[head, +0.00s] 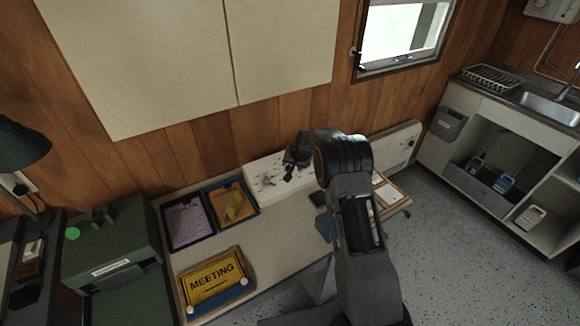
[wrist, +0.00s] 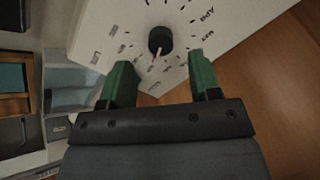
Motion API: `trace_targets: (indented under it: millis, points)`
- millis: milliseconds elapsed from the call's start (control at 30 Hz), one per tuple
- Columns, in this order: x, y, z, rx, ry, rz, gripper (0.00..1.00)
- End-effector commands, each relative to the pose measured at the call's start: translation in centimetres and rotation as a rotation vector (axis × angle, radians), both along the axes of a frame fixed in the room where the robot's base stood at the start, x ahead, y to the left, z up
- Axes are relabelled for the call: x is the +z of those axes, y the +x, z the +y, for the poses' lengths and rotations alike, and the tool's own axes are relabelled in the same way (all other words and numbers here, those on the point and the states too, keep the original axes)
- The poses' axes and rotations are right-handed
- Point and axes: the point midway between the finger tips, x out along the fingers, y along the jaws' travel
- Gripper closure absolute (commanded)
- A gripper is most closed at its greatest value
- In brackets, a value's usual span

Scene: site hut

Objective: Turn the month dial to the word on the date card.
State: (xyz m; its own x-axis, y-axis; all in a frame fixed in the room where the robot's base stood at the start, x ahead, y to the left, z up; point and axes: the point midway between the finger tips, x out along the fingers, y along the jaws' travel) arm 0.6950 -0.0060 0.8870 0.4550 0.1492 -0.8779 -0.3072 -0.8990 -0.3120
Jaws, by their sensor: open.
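The month dial is a round black knob (wrist: 160,40) on a white panel (wrist: 110,45) in the wrist view. A pale pointer on the knob points toward the lower edge of the picture. Small month words ring it; most are too blurred to read. My gripper (wrist: 160,63) is open, with one green finger on each side below the knob, apart from it. In the head view, my gripper (head: 288,173) is over the white panel (head: 258,172) at the back of the desk and hides part of it. I cannot pick out the date card or its word.
A yellow MEETING sign (head: 212,280) lies at the desk's front left. A green box (head: 110,250) stands left of the desk. Cupboards (head: 190,60) hang above. The desk's middle (head: 260,240) is clear.

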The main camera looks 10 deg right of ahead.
Motion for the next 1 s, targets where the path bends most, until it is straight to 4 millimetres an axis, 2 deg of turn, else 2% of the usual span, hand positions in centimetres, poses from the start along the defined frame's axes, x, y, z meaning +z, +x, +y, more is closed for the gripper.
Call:
trace_targets:
  millis: [133, 300, 767, 1000]
  points:
    - [-2.0, 1.0, 0.4, 0.002, 0.0, 0.002, 0.43]
    - [-3.3, 1.7, 0.6, 0.001, 0.0, 0.001, 0.43]
    - [-4.1, 2.1, 0.7, 0.0, 0.0, 0.0, 0.43]
    - [-4.1, 2.1, 0.7, 0.0, 0.0, 0.0, 0.63]
